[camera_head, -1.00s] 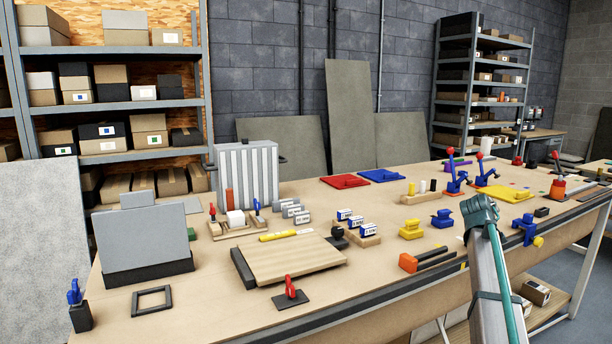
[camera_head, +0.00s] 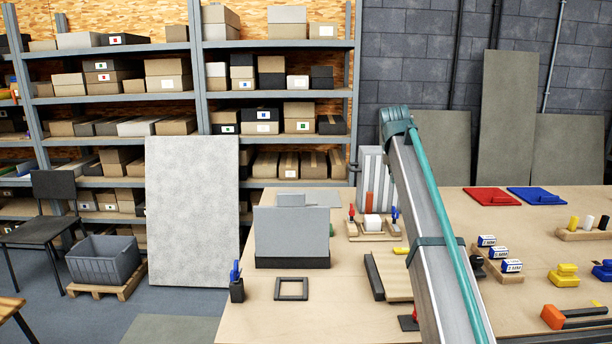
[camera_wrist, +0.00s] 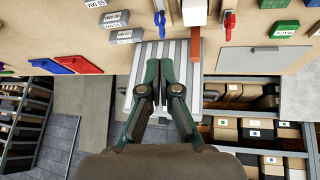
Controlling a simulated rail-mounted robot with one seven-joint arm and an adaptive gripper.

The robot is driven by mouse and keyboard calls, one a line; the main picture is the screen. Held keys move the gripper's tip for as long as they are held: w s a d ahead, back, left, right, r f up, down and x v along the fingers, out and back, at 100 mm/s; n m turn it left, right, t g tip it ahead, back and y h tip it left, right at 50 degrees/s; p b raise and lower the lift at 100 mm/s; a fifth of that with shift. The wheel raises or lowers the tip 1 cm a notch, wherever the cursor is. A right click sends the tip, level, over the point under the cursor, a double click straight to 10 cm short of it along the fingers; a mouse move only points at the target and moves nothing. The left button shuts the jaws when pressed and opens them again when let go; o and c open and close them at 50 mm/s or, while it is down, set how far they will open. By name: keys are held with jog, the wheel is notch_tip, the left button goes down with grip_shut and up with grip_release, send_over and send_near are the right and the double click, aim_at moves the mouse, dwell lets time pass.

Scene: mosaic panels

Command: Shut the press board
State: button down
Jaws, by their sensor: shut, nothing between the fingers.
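No part is marked as the press board, and I cannot tell which one it is. A grey panel (camera_head: 292,232) stands upright in a dark base (camera_head: 292,262) on the left of the table. A flat wooden board (camera_head: 397,290) with a dark edge bar (camera_head: 374,277) lies to its right, partly hidden behind my arm. My gripper (camera_wrist: 159,66) is shut and empty in the wrist view, in front of a ribbed grey-white block (camera_wrist: 187,50). That block also shows behind my arm in the head view (camera_head: 370,180). The gripper's fingertips are not visible in the head view.
A black square frame (camera_head: 291,297) and a blue-handled clamp (camera_head: 236,280) sit near the table's left end. Red (camera_head: 491,196) and blue (camera_head: 538,195) trays and small blocks fill the right side. A large pale slab (camera_head: 191,208) leans left of the table.

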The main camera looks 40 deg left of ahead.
jog(key=s+a+r+n+g+p, duration=0.15)
jog(key=s+a+r, duration=0.25)
jog(key=s+a, duration=0.7)
jog(key=s+a+r+n+g+p, duration=0.15)
jog(key=s+a+r, duration=0.25)
jog(key=s+a, duration=0.7)
notch_tip(320, 180, down, 9)
jog(key=s+m+p, duration=0.1)
jog(key=p, duration=0.3)
jog(key=shift+s+d+g, duration=0.15)
jog(key=shift+d+g, duration=0.2)
jog(key=shift+g, duration=0.05)
jog(key=shift+r, duration=0.1)
jog(key=shift+s+d+y, duration=0.1)
jog(key=shift+y, duration=0.2)
